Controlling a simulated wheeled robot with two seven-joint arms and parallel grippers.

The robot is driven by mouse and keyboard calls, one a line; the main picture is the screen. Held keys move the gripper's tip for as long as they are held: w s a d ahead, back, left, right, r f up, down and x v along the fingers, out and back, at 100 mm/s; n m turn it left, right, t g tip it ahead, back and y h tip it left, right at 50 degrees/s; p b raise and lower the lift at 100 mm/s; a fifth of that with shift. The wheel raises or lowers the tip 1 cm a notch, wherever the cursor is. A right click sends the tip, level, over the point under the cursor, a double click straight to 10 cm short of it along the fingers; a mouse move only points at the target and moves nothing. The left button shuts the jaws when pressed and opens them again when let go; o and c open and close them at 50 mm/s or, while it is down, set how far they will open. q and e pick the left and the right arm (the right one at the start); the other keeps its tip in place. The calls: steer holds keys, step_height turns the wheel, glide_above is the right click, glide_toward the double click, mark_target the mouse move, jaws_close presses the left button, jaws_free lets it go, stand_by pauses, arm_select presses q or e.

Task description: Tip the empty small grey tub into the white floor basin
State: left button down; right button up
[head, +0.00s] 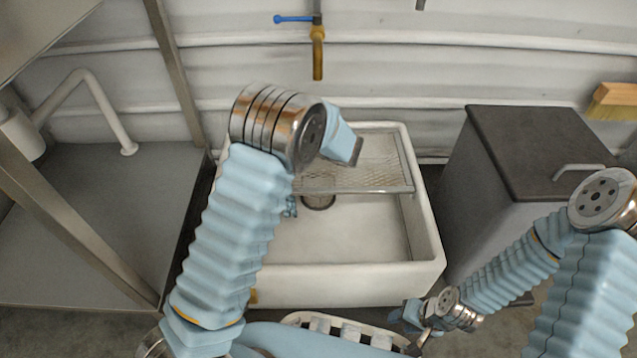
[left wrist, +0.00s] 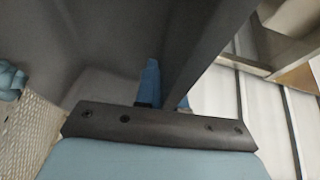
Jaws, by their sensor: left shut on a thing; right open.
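The white floor basin (head: 345,285) stands in the middle of the head view, with a wire-mesh rack (head: 370,178) across its far part and a dark round drain (head: 318,201) below. My left arm reaches over its left side, hiding most of the left gripper. In the left wrist view the left gripper (left wrist: 152,85) is shut on the small grey tub (left wrist: 95,45), whose smooth grey wall and rim fill the upper left. The tub's tilt and contents cannot be told. My right gripper (head: 418,314) is open in front of the basin's near right corner.
A grey cabinet with a dark lid (head: 535,150) stands right of the basin. A grey bench (head: 85,235) with metal posts is on the left. A blue-handled tap (head: 317,45) hangs above the basin. A white slotted crate (head: 345,327) lies at the near edge.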

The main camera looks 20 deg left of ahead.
arm_select(q)
steer(key=shift+w+d+m+y, duration=0.2)
steer(key=shift+d+m+y, duration=0.1)
steer(key=shift+d+y, duration=0.45)
steer(key=a+h, duration=0.1)
steer(key=a, duration=0.1)
steer(key=s+a+n+h, duration=0.1)
steer(key=a+h, duration=0.1)
steer(key=shift+a+r, duration=0.15)
steer(key=s+a+f+n+h+p, duration=0.2)
steer(key=a+f+n+h+p, duration=0.15)
steer(key=a+h, duration=0.55)
steer(key=f+h+p, duration=0.1)
steer(key=h+p, duration=0.1)
steer(key=p, duration=0.1)
steer(key=f+t+h+p, duration=0.1)
steer(key=f+h+p, duration=0.1)
steer(key=p, duration=0.2)
steer(key=f+h+p, duration=0.2)
steer(key=p, duration=0.1)
steer(key=shift+w+d+f+n+h, duration=0.1)
steer(key=shift+d+f+n+h, duration=0.05)
steer(key=shift+d+n+h, duration=0.1)
steer(key=shift+d+f+t+p, duration=0.1)
steer(key=shift+f+t+p, duration=0.25)
steer(key=shift+p, duration=0.35)
steer(key=shift+w+f+h, duration=0.1)
steer(key=shift+f+h, duration=0.15)
steer(key=shift+h, duration=0.05)
